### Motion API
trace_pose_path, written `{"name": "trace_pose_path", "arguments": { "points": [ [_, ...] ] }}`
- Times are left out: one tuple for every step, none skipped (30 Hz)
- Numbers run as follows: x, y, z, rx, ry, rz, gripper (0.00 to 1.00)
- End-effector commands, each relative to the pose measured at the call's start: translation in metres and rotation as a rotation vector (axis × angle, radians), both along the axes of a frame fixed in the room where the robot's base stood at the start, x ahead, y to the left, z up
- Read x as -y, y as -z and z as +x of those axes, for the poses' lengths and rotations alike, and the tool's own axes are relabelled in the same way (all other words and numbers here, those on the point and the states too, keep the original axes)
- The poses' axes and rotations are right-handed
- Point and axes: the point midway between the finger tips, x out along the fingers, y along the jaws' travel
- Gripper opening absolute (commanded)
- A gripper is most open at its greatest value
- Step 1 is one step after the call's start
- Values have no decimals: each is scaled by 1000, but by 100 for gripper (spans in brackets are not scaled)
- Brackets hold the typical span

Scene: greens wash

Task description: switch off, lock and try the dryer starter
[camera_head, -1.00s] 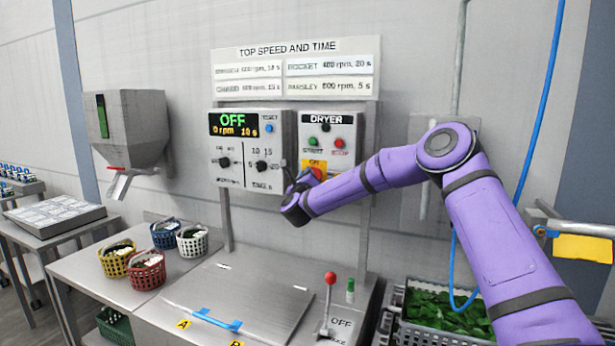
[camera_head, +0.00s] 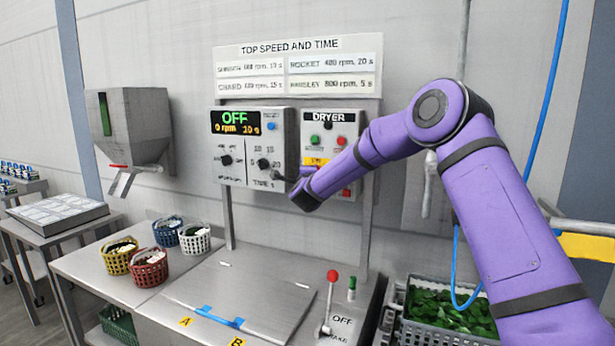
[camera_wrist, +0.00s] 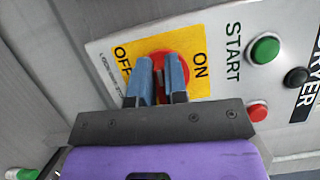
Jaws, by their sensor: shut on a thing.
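The dryer starter (camera_head: 328,127) is a pale box on the wall panel with a green START button (camera_head: 314,141), a red button (camera_head: 341,141) and a black button (camera_head: 327,126). Its red knob (camera_wrist: 184,62) sits on a yellow plate (camera_wrist: 199,38) marked ON and OFF. My gripper (camera_wrist: 162,72) has its two blue fingers shut on the knob's grip. The fingers hide part of the knob, so I cannot tell which mark it points to. In the head view my arm covers part of the box, and a small red thing (camera_head: 346,193) shows at its lower right.
Left of the starter is a control box with a display (camera_head: 234,123) reading OFF, 0 rpm. Below are a steel lid (camera_head: 250,300), a red-knobbed lever (camera_head: 333,276) and a crate of greens (camera_head: 440,308). Several small baskets (camera_head: 150,270) stand on the left bench.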

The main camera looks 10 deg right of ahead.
Motion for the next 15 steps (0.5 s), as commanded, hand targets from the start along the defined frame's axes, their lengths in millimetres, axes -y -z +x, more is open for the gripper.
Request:
{"name": "trace_pose_path", "arguments": {
  "points": [
    [-1, 1, 0, -13, -1, -16, 0],
    [0, 1, 0, -21, 0, -26, 0],
    [0, 2, 0, -31, 0, -38, 0],
    [0, 2, 0, -35, 0, -45, 0],
    [0, 2, 0, -40, 0, -52, 0],
    [-1, 2, 0, -46, 0, -61, 0],
    [-1, 3, 0, -51, -1, -66, 0],
    [-1, 3, 0, -54, -1, -69, 0],
    [-1, 3, 0, -58, -1, -74, 0],
    [0, 3, 0, -60, -1, -77, 0],
    [0, 3, 0, -61, 0, -79, 0],
    [0, 3, 0, -64, 0, -81, 0],
    [0, 4, 0, -64, 0, -83, 0],
    [0, 4, 0, -65, 0, -84, 0],
    [0, 4, 0, -66, 0, -85, 0]
  ]
}}
